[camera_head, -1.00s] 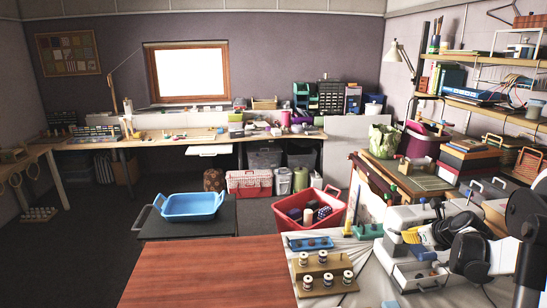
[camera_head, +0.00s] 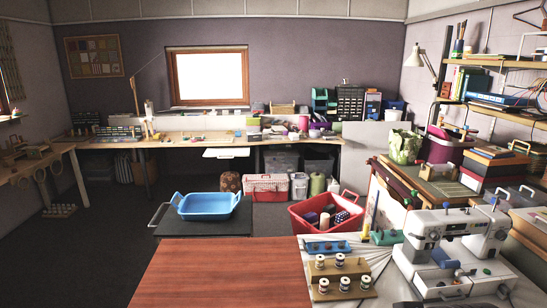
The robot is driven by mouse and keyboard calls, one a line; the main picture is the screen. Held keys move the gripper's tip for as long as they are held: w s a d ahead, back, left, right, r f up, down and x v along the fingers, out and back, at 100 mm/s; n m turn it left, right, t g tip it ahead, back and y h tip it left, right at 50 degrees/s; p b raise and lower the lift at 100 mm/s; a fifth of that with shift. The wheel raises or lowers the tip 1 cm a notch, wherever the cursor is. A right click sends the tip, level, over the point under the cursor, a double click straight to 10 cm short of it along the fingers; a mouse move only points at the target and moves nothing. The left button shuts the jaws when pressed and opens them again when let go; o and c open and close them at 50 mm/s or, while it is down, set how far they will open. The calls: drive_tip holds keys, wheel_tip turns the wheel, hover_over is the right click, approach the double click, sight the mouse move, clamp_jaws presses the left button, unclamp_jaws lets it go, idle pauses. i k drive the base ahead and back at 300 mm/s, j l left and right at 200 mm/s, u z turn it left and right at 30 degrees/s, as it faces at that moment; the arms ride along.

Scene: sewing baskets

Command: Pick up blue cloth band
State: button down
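A red basket (camera_head: 300,228) stands on the floor past the table's far edge. In it lies a dark blue, light-dotted rolled piece (camera_head: 341,217), which looks most like the blue cloth band, though it is small and I cannot be sure. A pale spool (camera_head: 325,219) and a dark purple roll (camera_head: 311,217) lie beside it. The basket's wall hides their lower parts. My gripper is not in this view.
A white sewing machine (camera_head: 450,245) stands on the cloth-covered table at right. A wooden spool rack (camera_head: 340,272) and a blue tray (camera_head: 327,248) are nearer the basket. A blue basin (camera_head: 208,206) sits on a dark cart. The reddish-brown tabletop (camera_head: 215,275) is bare.

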sight(443, 262)
drive_tip(key=l+u, duration=0.25)
drive_tip(key=l, duration=0.5)
drive_tip(key=l+u, duration=0.3)
drive_tip(key=l, duration=0.45)
